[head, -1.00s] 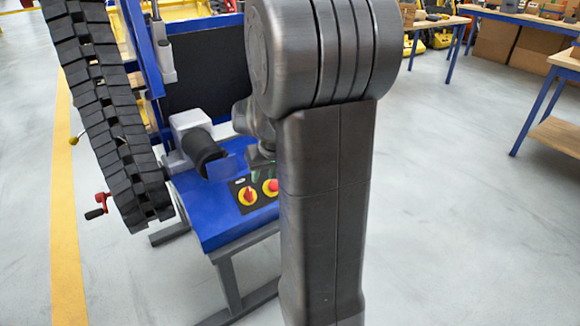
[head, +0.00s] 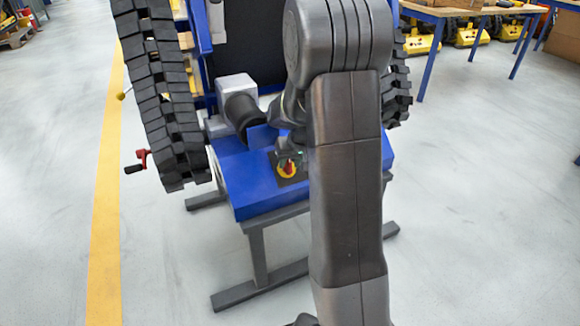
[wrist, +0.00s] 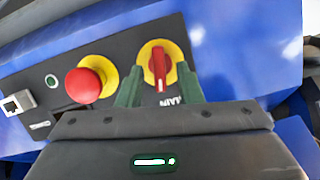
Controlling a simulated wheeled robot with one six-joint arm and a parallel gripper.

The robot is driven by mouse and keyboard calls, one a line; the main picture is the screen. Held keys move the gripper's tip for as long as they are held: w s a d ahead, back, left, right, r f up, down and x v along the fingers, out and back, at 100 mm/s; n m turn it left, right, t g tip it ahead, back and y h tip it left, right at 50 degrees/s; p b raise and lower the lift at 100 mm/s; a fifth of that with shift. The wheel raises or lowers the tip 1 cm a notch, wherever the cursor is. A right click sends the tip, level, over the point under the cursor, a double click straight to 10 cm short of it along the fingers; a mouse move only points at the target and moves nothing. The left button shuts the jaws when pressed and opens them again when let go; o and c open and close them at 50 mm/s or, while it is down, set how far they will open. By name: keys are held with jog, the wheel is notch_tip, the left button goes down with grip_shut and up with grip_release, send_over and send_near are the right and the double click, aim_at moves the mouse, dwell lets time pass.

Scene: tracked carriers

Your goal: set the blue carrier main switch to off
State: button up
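The main switch is a red knob on a yellow disc (wrist: 154,50), with its bar pointing up and down in the wrist view. It sits on a dark panel on the blue carrier (wrist: 240,45), with a "MAIN" label upside down beside it. In the head view the switch (head: 287,169) shows just below my gripper (head: 290,152). In the wrist view my gripper (wrist: 158,70) is open, its two green fingers on either side of the knob's lower end. Gaps show between fingers and knob. Contact with the panel cannot be told.
A red mushroom button (wrist: 84,85) on a yellow disc is left of the switch, with a grey socket (wrist: 18,102) farther left.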

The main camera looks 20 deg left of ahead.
jog(key=shift+w+a+f, duration=0.1)
jog(key=shift+a+f, duration=0.05)
jog(key=shift+f, duration=0.2)
jog(key=shift+c, duration=0.4)
grip_shut()
jog(key=shift+n, duration=1.1)
jog(key=shift+o, duration=0.4)
grip_release()
jog(key=shift+h, duration=0.3)
